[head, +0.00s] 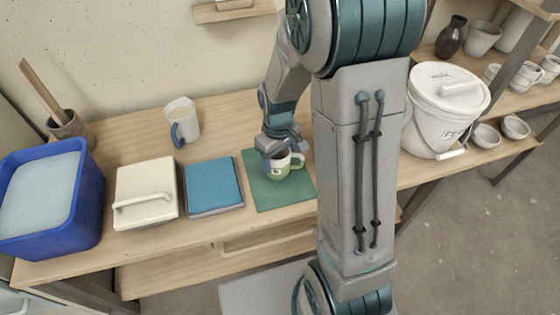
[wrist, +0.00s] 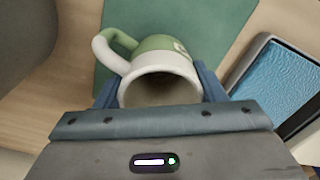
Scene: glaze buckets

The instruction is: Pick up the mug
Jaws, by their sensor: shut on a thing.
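A green and white mug (head: 281,166) is on or just above the green mat (head: 265,195) on the wooden bench; I cannot tell whether it touches the mat. Its handle points right in the head view. In the wrist view the mug (wrist: 160,68) shows its white rim, dark inside and a handle at upper left. My gripper (head: 279,152) is shut on the mug from above, with blue fingers on either side of its body. In the wrist view my gripper (wrist: 160,95) hides the mug's near side.
A second mug (head: 183,122) with a blue handle stands farther back. A blue tray (head: 214,186), a cream lidded box (head: 146,192) and a blue tub (head: 82,205) lie to the left. A white bucket (head: 436,120) stands right, beyond my arm.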

